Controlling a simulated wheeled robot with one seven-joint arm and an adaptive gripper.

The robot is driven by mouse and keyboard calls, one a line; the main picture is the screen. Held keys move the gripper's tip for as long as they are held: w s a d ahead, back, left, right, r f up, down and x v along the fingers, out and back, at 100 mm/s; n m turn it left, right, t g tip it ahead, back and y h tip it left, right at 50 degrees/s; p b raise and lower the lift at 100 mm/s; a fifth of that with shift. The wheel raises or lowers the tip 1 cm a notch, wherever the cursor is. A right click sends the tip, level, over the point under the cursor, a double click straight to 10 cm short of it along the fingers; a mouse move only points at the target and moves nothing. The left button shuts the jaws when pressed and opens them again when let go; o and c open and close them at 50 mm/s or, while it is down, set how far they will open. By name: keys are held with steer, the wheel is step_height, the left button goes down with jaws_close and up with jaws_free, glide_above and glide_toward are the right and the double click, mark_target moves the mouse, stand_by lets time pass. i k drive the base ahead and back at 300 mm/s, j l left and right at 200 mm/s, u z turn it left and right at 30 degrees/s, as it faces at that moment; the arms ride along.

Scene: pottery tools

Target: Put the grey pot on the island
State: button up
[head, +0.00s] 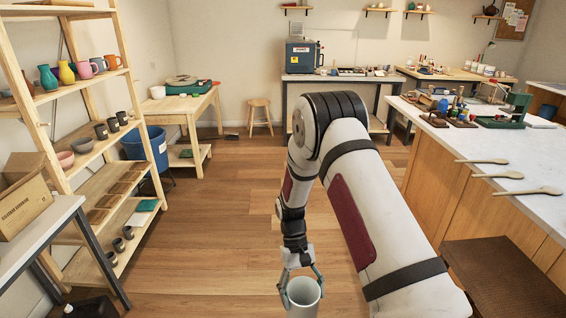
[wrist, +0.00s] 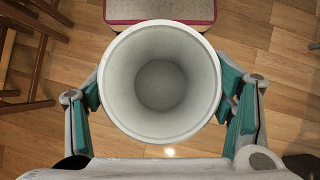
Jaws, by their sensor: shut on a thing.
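The grey pot (head: 303,296) is a light grey, open-topped cylinder held upright at the bottom middle of the head view. My gripper (head: 302,282) is shut on it, with one finger on each side. In the wrist view I look straight down into the empty pot (wrist: 160,80), with the teal finger pads of my gripper (wrist: 162,95) against its left and right walls. The pot is above the wooden floor. The island (head: 440,128) is on the right in the head view, with a pale top and wooden sides. The pot is apart from it.
Three wooden spoons (head: 505,175) lie along the island's near edge, and tools and a green device (head: 507,112) stand farther back. A dark brown surface (head: 505,275) is at the lower right. A shelf rack (head: 95,150) stands left. The middle floor is clear.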

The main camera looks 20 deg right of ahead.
mark_target(508, 146)
steer(key=i+z, duration=0.15)
steer(key=i, duration=0.35)
steer(key=i+j+z, duration=0.1)
steer(key=i, duration=0.4)
steer(key=i+j+z, duration=0.15)
steer(key=i, duration=0.4)
steer(key=i+j+z, duration=0.15)
steer(key=i+z, duration=0.25)
steer(key=i+j+z, duration=0.2)
steer(key=z, duration=0.2)
steer(key=i+j+z, duration=0.25)
steer(key=j+z, duration=0.15)
steer(key=i+j+z, duration=0.2)
steer(key=j+z, duration=0.2)
steer(key=i+j+z, duration=0.2)
steer(key=j+z, duration=0.3)
steer(key=j, duration=0.2)
steer(key=j+z, duration=0.45)
steer(key=j, duration=0.3)
